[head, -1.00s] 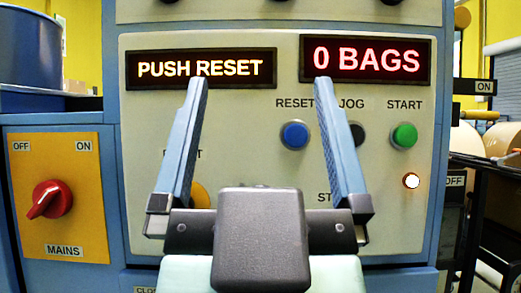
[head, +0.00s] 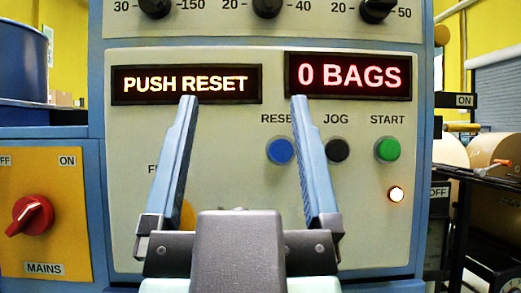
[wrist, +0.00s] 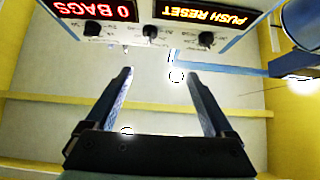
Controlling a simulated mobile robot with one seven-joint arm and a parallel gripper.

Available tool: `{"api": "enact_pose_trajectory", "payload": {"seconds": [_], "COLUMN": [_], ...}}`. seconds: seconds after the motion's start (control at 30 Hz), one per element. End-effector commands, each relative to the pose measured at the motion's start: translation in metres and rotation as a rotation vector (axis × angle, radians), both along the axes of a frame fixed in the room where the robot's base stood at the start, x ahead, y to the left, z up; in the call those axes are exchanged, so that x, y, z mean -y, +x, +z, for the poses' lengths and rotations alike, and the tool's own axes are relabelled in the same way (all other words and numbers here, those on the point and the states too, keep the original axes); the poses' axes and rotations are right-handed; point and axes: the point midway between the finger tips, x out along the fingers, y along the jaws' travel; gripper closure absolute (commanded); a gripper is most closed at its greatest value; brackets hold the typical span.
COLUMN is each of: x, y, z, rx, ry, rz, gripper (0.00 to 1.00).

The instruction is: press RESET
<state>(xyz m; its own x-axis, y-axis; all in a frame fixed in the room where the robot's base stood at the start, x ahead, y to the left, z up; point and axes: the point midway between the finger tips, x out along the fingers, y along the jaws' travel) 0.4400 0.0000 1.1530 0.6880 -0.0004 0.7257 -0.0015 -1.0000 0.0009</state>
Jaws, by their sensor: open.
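The blue RESET button (head: 280,150) sits on the cream panel below its label, which the right finger partly covers. My gripper (head: 243,99) is open and empty in front of the panel, fingers pointing up. The button is just left of the right finger, between the two fingers in the picture. A display (head: 186,84) reads PUSH RESET. I cannot tell how far the fingertips are from the panel. In the wrist view my gripper (wrist: 160,72) is open with nothing between the fingers.
A black JOG button (head: 337,150) and a green START button (head: 387,149) stand right of RESET. A counter display (head: 348,77) reads 0 BAGS. A lit white lamp (head: 397,194) is lower right. A red MAINS knob (head: 30,215) is at the left, on a yellow plate.

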Motion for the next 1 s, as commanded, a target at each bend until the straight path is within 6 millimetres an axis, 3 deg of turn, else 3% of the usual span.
{"api": "enact_pose_trajectory", "payload": {"seconds": [0.07, 0.47, 1.0], "x": [0.0, 0.0, 0.0], "y": [0.0, 0.0, 0.0], "z": [0.0, 0.0, 0.0], "rx": [0.0, 0.0, 0.0], "ry": [0.0, 0.0, 0.0], "rz": [0.0, 0.0, 0.0], "gripper": [0.29, 1.0, 1.0]}}
